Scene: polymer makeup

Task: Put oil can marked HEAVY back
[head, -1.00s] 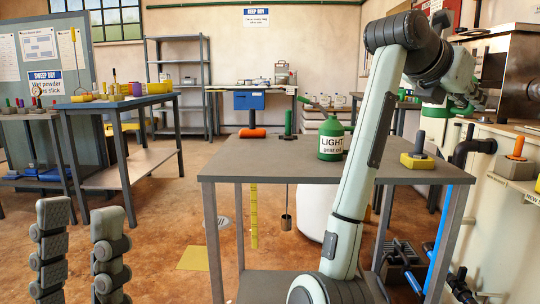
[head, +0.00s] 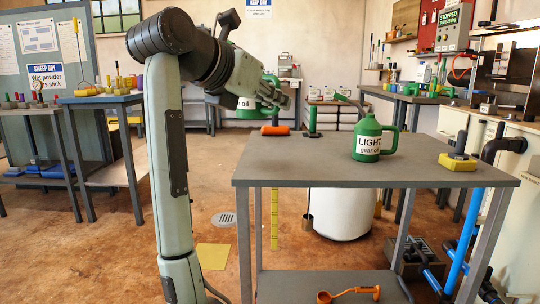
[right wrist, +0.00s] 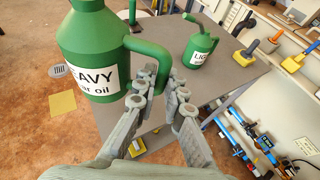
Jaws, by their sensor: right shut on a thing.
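The green oil can marked HEAVY (right wrist: 95,60) fills the upper left of the right wrist view. My right gripper (right wrist: 160,88) is shut on its handle. In the head view the can (head: 249,112) is partly hidden behind my right gripper (head: 284,96), with "oil" readable on its label. A second green can, marked LIGHT (head: 368,146), stands upright on that table. It also shows in the right wrist view (right wrist: 199,54). My left gripper is out of view.
A yellow block with a dark peg (head: 457,163) sits at the table's right. An orange ladle (head: 347,294) lies on the lower shelf. A blue-topped bench (head: 95,99) stands at the left.

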